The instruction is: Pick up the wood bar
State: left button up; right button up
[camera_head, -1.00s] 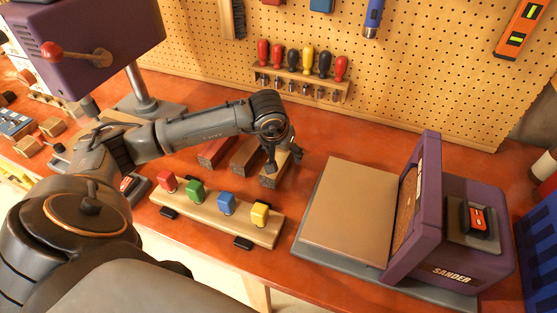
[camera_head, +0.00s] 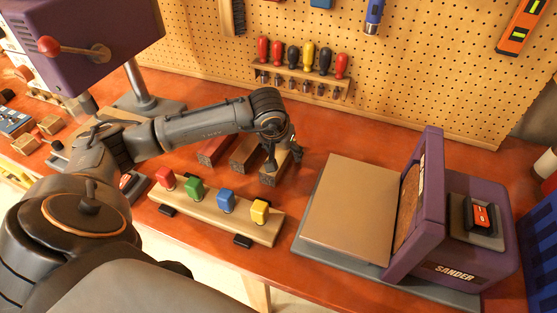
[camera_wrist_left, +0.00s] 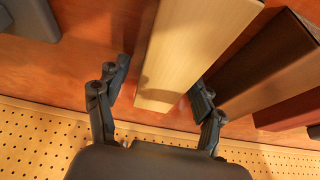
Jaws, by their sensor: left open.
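The pale wood bar (camera_head: 270,181) lies on the orange bench at the right end of a row of three bars. It shows large in the left wrist view (camera_wrist_left: 196,45). My left gripper (camera_head: 282,160) is at the bar, pointing down, with its jaws open. In the left wrist view the gripper (camera_wrist_left: 158,88) has one finger on each side of the bar's near end. Whether the fingers touch it cannot be told. My right gripper is in neither view.
A brown bar (camera_head: 246,152) and a reddish bar (camera_head: 215,150) lie just left of the pale one. A rack with coloured knobs (camera_head: 218,221) stands in front. The sander (camera_head: 452,215) is to the right; the pegboard (camera_head: 430,70) rises behind.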

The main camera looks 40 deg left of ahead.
pick_arm(q)
jog(key=c, duration=1.3)
jog(key=shift+c, duration=0.4)
jog(key=shift+r, duration=0.1)
